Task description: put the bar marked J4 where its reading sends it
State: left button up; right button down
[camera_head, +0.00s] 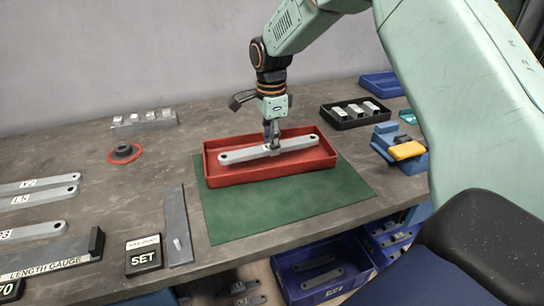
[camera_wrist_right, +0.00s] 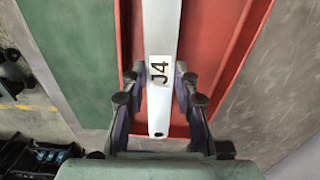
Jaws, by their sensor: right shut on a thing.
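The bar marked J4 (camera_head: 240,154) is light grey with a hole near each end, and its label shows beside the fingers in the right wrist view (camera_wrist_right: 163,35). My right gripper (camera_head: 272,143) is shut on the bar from above, with one finger on each side of it; the fingers also show in the right wrist view (camera_wrist_right: 160,82). The bar lies lengthwise within the outline of the red tray (camera_head: 270,179). I cannot tell if it touches the tray floor. The length gauge (camera_head: 60,257) is at the front left, partly cut off. My left gripper is not in view.
The red tray stands on a green mat (camera_head: 290,210). Other labelled bars (camera_head: 45,200) lie at left. A SET block (camera_head: 144,255) and grey plate (camera_head: 178,225) are in front. A black tray (camera_head: 350,120) holds light blocks. Blue bins (camera_head: 318,265) sit below the front edge.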

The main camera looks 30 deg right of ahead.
aim_at(272, 165)
jog(key=shift+s+f, duration=0.2)
jog(key=shift+f, duration=0.25)
notch_tip(272, 165, down, 3)
jog(key=shift+w+a+f+b, duration=0.1)
jog(key=shift+a+b, duration=0.05)
jog(key=shift+b, duration=0.2)
jog(key=shift+w+d+f, duration=0.1)
jog(key=shift+d, duration=0.1)
jog(key=shift+s+a, duration=0.15)
jog(key=shift+s, duration=0.05)
jog(key=c, duration=1.4)
grip_release()
jog(key=shift+o, duration=0.5)
jog(key=shift+w+f, duration=0.1)
jog(key=shift+f, duration=0.05)
